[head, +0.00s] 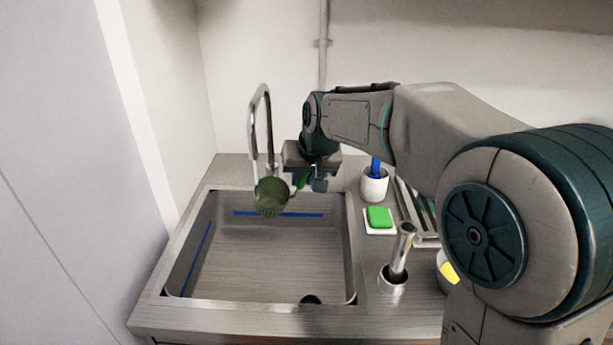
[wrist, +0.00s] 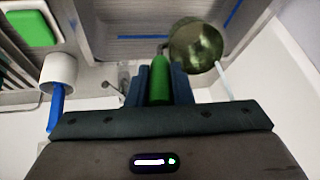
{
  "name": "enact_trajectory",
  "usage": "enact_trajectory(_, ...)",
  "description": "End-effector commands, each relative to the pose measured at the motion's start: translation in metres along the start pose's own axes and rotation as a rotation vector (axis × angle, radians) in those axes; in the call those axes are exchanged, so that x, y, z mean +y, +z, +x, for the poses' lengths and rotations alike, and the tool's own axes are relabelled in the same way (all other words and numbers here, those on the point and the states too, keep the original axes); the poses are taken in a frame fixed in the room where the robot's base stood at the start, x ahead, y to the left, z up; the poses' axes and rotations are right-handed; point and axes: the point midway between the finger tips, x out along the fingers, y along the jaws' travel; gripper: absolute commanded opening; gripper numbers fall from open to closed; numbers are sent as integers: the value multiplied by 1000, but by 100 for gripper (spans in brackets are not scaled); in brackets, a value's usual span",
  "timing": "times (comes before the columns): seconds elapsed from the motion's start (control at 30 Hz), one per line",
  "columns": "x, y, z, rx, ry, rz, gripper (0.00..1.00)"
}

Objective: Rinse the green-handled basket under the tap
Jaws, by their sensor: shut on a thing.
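The basket (head: 270,196) is a small round dark-green mesh cup with a green handle (wrist: 159,82). My gripper (head: 308,184) is shut on that handle and holds the basket above the back part of the sink (head: 262,262). In the wrist view the handle lies between the two fingers (wrist: 160,84), and the basket (wrist: 196,45) is ahead of them to the right. The tap (head: 265,120) is a tall curved metal spout at the back of the sink. Its outlet end is just above the basket in the head view.
A white cup (head: 374,184) with a blue-handled tool stands right of the sink. A green sponge (head: 380,216) lies on a white tray. A wall stands close on the left.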

Motion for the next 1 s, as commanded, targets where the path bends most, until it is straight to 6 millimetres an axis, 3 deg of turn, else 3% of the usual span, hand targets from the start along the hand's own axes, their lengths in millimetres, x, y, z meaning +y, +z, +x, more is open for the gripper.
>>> enact_trajectory(1.0,10,-3,0,0,0,0,0)
